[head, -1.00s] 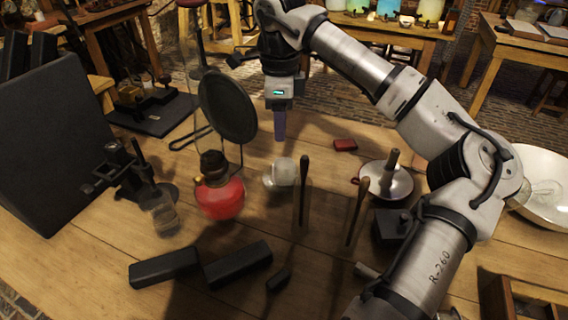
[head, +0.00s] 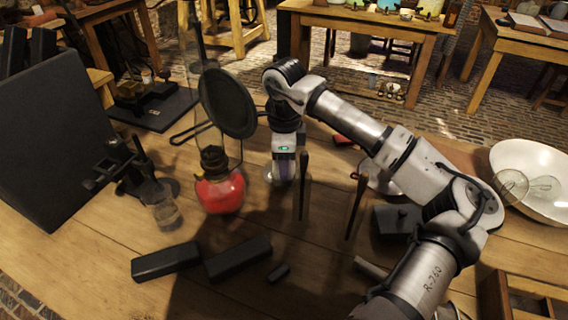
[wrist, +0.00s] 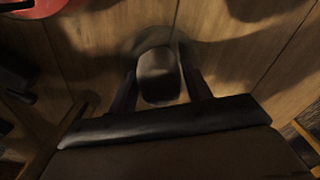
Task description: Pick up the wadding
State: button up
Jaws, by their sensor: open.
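The wadding (wrist: 158,72) is a pale, rounded lump in the wrist view, on what looks like a clear glass dish (wrist: 195,58). My gripper (wrist: 159,92) is open, with one dark finger on either side of the wadding's near part. I cannot tell whether the fingers touch it. In the head view my gripper (head: 287,182) points straight down at the dish, just right of the red oil lamp (head: 219,190), and hides most of the wadding.
Two upright dark-tipped rods (head: 302,188) stand close to the right of my gripper. A round black disc on a stand (head: 228,103) is behind left. Black blocks (head: 239,258) lie in front. A white bowl (head: 535,175) is far right.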

jog(key=shift+f, duration=0.6)
jog(key=c, duration=0.8)
jog(key=shift+r, duration=0.1)
